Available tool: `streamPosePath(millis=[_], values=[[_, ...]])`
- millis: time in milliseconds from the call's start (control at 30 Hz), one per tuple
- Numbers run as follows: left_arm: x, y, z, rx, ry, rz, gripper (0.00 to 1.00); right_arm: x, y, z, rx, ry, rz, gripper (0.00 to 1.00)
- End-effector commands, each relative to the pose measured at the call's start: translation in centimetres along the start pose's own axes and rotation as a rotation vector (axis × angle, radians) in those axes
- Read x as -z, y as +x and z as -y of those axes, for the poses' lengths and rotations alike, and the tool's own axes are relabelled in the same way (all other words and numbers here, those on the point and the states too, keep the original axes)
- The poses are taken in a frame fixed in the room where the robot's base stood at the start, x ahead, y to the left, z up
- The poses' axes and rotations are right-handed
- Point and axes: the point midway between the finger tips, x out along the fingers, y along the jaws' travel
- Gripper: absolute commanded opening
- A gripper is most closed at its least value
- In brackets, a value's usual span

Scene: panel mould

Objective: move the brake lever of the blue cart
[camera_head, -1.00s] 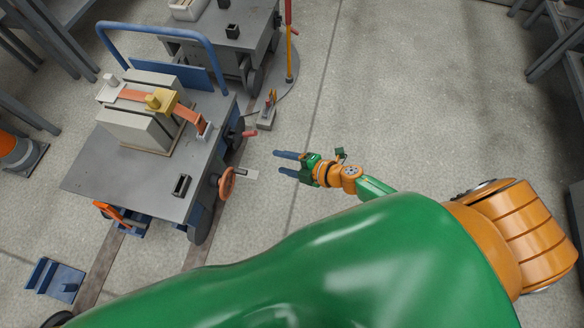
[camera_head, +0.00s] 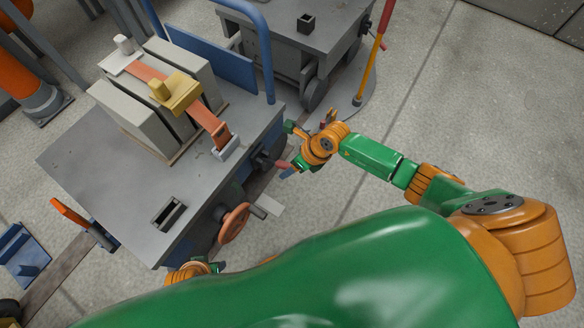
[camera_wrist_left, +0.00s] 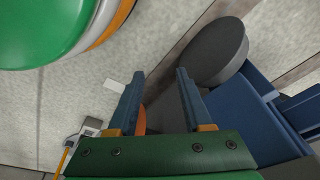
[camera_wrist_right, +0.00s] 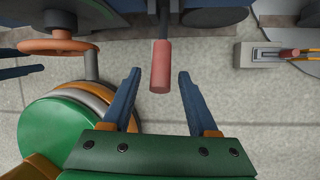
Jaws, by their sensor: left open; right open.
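The blue cart (camera_head: 95,185) has a grey top. A lever with a red grip (camera_head: 283,164), which looks like the brake lever, sticks out from its right side. My right gripper (camera_head: 287,173) is open at this lever. In the right wrist view the red grip (camera_wrist_right: 160,68) points down between the two open fingertips (camera_wrist_right: 160,72); I cannot tell whether it is touched. My left gripper (camera_wrist_left: 159,74) is open and empty low beside the cart, near a dark wheel (camera_wrist_left: 222,48). In the head view it is mostly hidden behind my body.
An orange handwheel (camera_head: 234,222) sits on the cart's side, close to the lever. Grey blocks (camera_head: 140,118) are strapped on top. A second cart (camera_head: 325,40) and a red-yellow post (camera_head: 375,55) stand behind. The floor at right is clear.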

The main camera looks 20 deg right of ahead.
Motion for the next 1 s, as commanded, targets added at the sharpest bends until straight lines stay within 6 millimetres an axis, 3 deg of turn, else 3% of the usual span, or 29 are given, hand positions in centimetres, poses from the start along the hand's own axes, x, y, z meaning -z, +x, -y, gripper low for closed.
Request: streamPosePath(millis=[267, 400, 500, 1000], values=[[0.13, -0.16, 0.02, 0.0, 0.0, -0.001, 0.5, -0.02, 0.11, -0.03, -0.001, 0.001, 0.001, 0.59], [0.13, -0.14, 0.02, 0.0, 0.0, -0.002, 0.5, -0.02, 0.11, -0.03, -0.001, 0.001, 0.001, 0.22], [0.13, -0.14, 0.02, 0.0, 0.0, -0.002, 0.5, -0.01, 0.11, -0.03, -0.001, 0.001, 0.001, 0.0], [0.08, -0.12, 0.02, 0.0, 0.0, -0.001, 0.5, -0.02, 0.12, -0.04, -0.001, 0.001, 0.001, 0.0]])
